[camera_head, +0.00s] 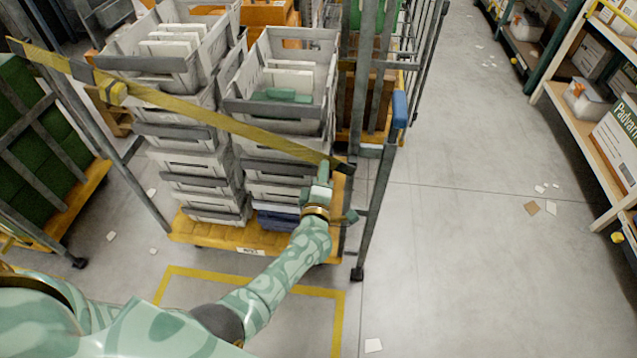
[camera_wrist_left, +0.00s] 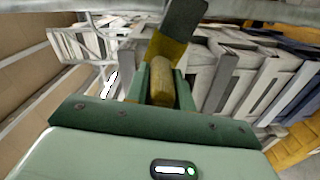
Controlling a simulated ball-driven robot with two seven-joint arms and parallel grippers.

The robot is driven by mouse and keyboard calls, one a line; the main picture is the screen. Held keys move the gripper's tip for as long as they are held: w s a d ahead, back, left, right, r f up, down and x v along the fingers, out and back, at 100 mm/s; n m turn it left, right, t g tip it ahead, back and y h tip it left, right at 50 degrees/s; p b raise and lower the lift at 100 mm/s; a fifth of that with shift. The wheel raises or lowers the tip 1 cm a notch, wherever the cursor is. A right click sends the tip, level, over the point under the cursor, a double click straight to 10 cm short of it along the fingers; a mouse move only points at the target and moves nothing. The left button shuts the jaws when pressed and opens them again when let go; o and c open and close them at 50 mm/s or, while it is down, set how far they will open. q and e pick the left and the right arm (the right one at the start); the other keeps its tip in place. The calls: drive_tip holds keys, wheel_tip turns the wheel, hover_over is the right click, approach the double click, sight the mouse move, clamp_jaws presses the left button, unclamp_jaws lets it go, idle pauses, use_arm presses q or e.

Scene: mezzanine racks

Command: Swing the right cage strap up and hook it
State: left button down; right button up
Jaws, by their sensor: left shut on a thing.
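The yellow cage strap (camera_head: 235,127) runs from the upper left, slanting down across the front of the roll cage, to its dark end (camera_head: 345,167) close to the right post (camera_head: 378,200). My left gripper (camera_head: 319,187) is at this right end of the strap, shut on it. In the left wrist view the jaws (camera_wrist_left: 161,85) close around a yellow grip piece (camera_wrist_left: 162,82), with the strap's dark end (camera_wrist_left: 184,25) beyond. I cannot tell whether the end touches the post; a hook is not clearly visible. My right gripper is not in view.
Grey crates (camera_head: 290,100) stand stacked inside the cage on its yellow base (camera_head: 215,235). A second cage (camera_head: 40,150) with green contents stands at the left. Yellow floor tape (camera_head: 338,320) lies in front.

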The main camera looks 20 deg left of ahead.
use_arm(q)
drive_tip(key=shift+w+d+r+p, duration=0.1)
drive_tip(key=shift+d+r+p, duration=0.2)
drive_tip(key=shift+r, duration=0.3)
drive_tip(key=shift+w+r, duration=0.2)
drive_tip(key=shift+r, duration=0.2)
drive_tip(key=c, duration=1.2)
unclamp_jaws()
drive_tip(key=shift+r, duration=0.1)
drive_tip(key=shift+s+d, duration=0.1)
drive_tip(key=shift+f, duration=0.2)
drive_tip(key=shift+s, duration=0.1)
